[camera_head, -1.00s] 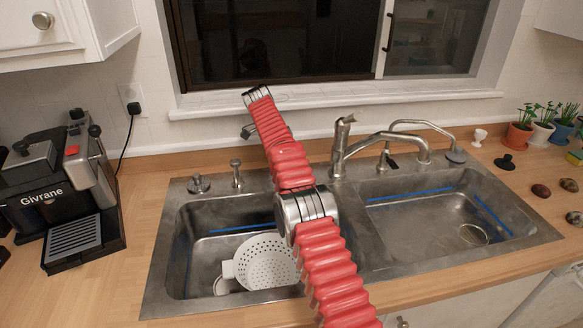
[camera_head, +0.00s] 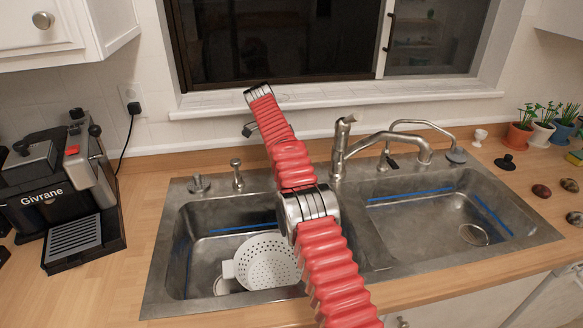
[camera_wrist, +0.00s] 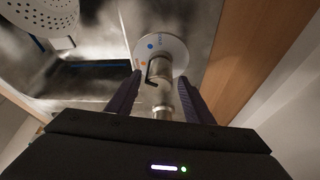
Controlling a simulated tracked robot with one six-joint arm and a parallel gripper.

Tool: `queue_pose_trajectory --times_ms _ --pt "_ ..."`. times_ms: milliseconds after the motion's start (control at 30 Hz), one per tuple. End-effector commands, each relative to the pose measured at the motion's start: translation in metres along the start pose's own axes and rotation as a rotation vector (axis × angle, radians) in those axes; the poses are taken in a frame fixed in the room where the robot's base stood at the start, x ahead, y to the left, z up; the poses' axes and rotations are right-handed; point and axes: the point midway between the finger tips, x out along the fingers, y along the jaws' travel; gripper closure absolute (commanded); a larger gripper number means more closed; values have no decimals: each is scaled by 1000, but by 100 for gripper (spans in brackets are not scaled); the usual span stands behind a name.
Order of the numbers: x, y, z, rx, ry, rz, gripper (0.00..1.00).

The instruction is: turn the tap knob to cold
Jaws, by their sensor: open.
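The tap knob (camera_wrist: 160,92) is a metal post with a dark bent pointer, in front of a pale round plate (camera_wrist: 168,52) with blue and orange marks in the wrist view. The pointer lies near the orange mark, left of the post. My gripper (camera_wrist: 160,79) is open, its two dark fingers on either side of the knob. I see no clear contact. In the head view my red arm reaches over the sink; its gripper end is mostly hidden, and I cannot tell which sink fitting this knob is.
A double steel sink (camera_head: 155,285) holds a white colander (camera_head: 268,262) in its left basin. The main tap (camera_head: 385,145) stands right of my arm. Two short posts (camera_head: 237,175) stand behind the left basin. A coffee machine (camera_head: 65,185) is at the left. The window is behind.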

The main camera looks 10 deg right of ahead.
Motion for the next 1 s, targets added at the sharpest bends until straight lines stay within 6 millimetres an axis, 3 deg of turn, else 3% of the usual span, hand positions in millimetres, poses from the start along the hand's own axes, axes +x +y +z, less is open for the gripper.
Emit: queue_pose_trajectory --times_ms 300,533,1000 --pt "-57 3 -50 53 -27 -46 53" --pt "-88 13 -76 20 -74 -71 53" --pt "-125 35 -102 -382 -182 -202 53"
